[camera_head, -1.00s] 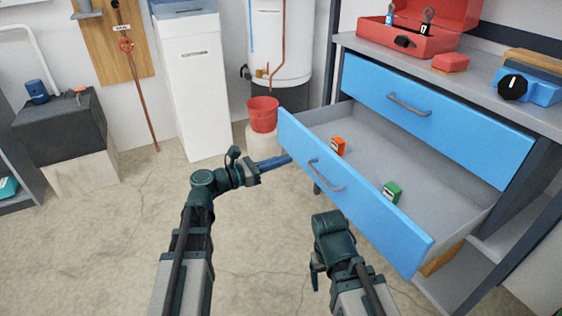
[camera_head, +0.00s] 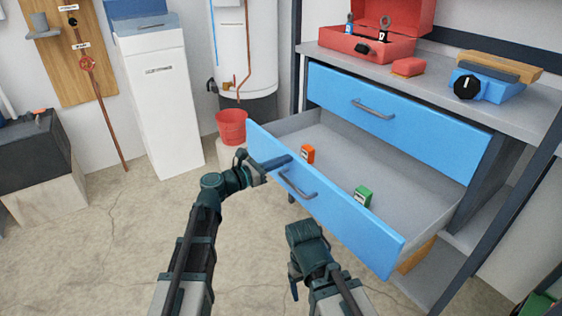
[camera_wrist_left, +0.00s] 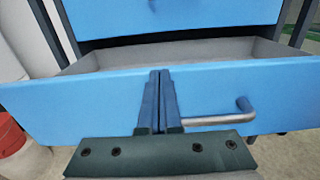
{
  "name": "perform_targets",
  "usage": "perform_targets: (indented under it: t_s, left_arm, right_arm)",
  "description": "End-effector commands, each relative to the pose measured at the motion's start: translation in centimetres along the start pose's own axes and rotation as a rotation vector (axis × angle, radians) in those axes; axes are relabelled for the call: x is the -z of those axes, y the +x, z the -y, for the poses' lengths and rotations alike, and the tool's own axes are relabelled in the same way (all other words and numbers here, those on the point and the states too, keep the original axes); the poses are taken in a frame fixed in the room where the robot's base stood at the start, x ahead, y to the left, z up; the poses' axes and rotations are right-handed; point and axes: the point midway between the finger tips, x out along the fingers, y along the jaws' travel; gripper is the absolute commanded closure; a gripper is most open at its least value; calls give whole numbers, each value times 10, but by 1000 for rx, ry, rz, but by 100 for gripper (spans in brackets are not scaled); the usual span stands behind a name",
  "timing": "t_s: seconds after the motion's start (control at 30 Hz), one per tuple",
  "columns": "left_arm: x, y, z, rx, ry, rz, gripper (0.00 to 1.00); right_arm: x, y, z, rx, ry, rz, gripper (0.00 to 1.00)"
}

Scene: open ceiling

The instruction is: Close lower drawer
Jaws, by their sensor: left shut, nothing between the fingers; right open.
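The lower drawer (camera_head: 350,218) has a blue front with a grey bar handle (camera_head: 297,185) and is pulled well out of the cabinet. Its front also fills the middle of the left wrist view (camera_wrist_left: 70,105), with the handle (camera_wrist_left: 220,118) right of my fingers. My left gripper (camera_head: 286,161) is shut and empty, its fingertips at the drawer front left of the handle. I cannot tell whether they touch it. My right gripper (camera_head: 294,282) is open and points down, low in front of the drawer, apart from it.
An orange box (camera_head: 307,154) and a green box (camera_head: 363,196) are inside the drawer. The upper drawer (camera_head: 400,120) is shut. A red bucket (camera_head: 231,127) stands left of the drawer. A red toolbox (camera_head: 368,45) stands on the worktop. Floor left of my arms is clear.

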Motion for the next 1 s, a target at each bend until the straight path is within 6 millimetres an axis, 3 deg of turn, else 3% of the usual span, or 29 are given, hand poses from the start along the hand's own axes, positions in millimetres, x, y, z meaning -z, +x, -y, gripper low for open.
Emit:
perform_targets:
  t_s: [0.17,0.37,1.0]
  left_arm:
    - [0,2,0,1,0,0,100]
    - [0,26,-1,3,0,0,100]
    - [0,189,-1,3,0,0,100]
  right_arm:
    - [0,0,0,0,0,0,23]
    - [0,0,0,0,0,0,23]
    - [0,0,0,0,0,0,23]
